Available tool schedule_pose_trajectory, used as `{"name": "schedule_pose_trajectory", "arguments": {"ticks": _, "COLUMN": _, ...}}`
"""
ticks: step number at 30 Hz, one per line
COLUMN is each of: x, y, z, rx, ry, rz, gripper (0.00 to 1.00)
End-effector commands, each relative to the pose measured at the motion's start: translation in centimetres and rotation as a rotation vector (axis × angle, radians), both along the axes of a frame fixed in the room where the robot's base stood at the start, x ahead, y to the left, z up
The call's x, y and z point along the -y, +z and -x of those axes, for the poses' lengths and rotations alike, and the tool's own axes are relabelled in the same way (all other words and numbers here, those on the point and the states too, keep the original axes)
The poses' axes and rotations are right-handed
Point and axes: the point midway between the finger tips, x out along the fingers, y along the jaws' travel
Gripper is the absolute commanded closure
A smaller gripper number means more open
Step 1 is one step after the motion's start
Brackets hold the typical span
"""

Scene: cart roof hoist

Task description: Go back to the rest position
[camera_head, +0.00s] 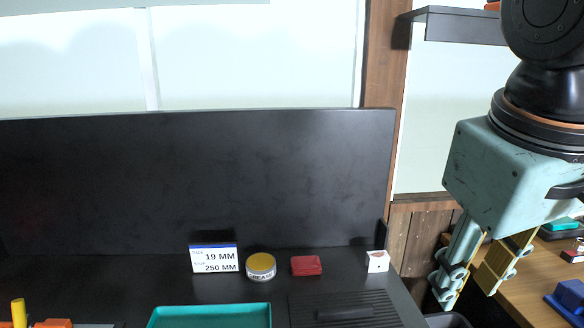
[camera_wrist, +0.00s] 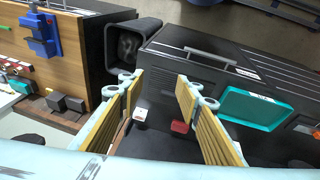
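My gripper (camera_head: 468,271) hangs at the right of the head view, pointing down, beyond the right edge of the black bench. Its two yellow-padded fingers are apart with nothing between them. In the wrist view my gripper (camera_wrist: 158,95) is also open and empty, high above the bench's end. A dark bin (camera_wrist: 128,45) stands on the floor beside the bench.
The black bench (camera_head: 110,275) holds a size sign (camera_head: 214,259), a grease tin (camera_head: 261,266), a red box (camera_head: 306,265), a small white block (camera_head: 377,262) and a teal tray (camera_head: 210,316). A wooden table (camera_head: 535,275) with a blue vise (camera_head: 568,298) stands right. A shelf (camera_head: 455,25) hangs above.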

Motion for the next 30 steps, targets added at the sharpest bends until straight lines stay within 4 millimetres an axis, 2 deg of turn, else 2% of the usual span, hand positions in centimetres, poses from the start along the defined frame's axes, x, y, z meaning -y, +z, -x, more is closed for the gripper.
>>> {"name": "schedule_pose_trajectory", "arguments": {"ticks": 6, "x": -1.1, "y": -2.2, "z": 3.6, "rx": 0.032, "ry": -0.068, "rz": -0.077, "gripper": 0.69}}
{"name": "schedule_pose_trajectory", "arguments": {"ticks": 13, "x": -2.2, "y": -4.0, "z": 6.3, "rx": 0.059, "ry": -0.125, "rz": -0.143, "gripper": 0.69}}
{"name": "schedule_pose_trajectory", "arguments": {"ticks": 19, "x": -2.6, "y": -4.7, "z": 7.2, "rx": 0.068, "ry": -0.15, "rz": -0.168, "gripper": 0.69}}
{"name": "schedule_pose_trajectory", "arguments": {"ticks": 30, "x": -2.7, "y": -4.7, "z": 7.3, "rx": 0.069, "ry": -0.151, "rz": -0.171, "gripper": 0.69}}
